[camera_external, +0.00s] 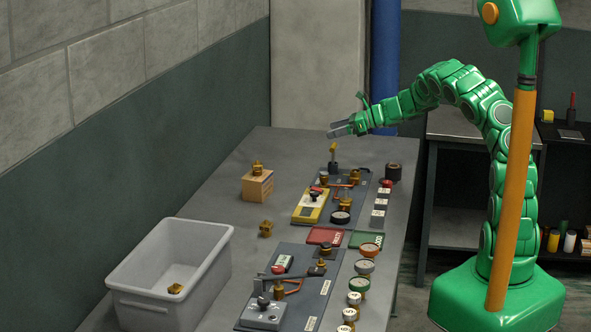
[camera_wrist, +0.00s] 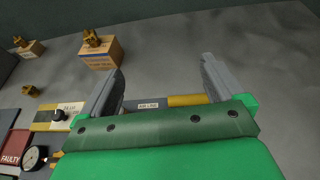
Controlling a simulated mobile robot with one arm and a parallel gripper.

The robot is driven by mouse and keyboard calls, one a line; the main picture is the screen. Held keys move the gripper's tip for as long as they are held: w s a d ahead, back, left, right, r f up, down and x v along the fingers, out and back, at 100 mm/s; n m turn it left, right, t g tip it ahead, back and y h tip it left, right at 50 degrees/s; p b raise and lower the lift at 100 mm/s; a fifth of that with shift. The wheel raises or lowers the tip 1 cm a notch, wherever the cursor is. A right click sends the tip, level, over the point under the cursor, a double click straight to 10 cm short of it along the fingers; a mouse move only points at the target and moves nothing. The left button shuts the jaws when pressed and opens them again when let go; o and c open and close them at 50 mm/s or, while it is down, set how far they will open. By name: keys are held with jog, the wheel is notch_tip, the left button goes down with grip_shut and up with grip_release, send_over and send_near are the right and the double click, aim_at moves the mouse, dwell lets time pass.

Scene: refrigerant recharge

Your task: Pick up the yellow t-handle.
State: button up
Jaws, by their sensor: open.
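The yellow t-handle (camera_external: 333,149) stands upright on a small dark base at the far part of the bench, in the external view. In the wrist view, a yellow bar (camera_wrist: 187,100), likely the t-handle, shows low between the fingers, partly hidden by the green palm edge. My gripper (camera_external: 341,128) is open and empty, just above the t-handle in the external view. Its two grey fingers (camera_wrist: 157,80) are spread wide in the wrist view. I cannot tell the exact gap to the handle.
A wooden block (camera_external: 258,187) with a brass fitting stands left of the t-handle. A yellow meter (camera_external: 310,206), gauges and red and green trays (camera_external: 325,235) crowd the nearer bench. A grey bin (camera_external: 212,266) stands front left. The bench's far left is clear.

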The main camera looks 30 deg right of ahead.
aim_at(335, 148)
jog(key=d, duration=0.6)
notch_tip(335, 148, down, 6)
jog(key=shift+m+t+h, duration=0.3)
jog(key=shift+m+h, duration=0.1)
jog(key=shift+s+a+x, duration=0.15)
jog(key=shift+x, duration=1.2)
jog(key=shift+s+a+x, duration=0.15)
jog(key=shift+x, duration=1.2)
jog(key=shift+s+a+x, duration=0.1)
jog(key=shift+s+x, duration=0.05)
jog(key=shift+x, duration=1.2)
jog(key=shift+c, duration=0.3)
jog(key=c, duration=1)
jog(key=shift+c, duration=0.2)
jog(key=shift+r, duration=0.1)
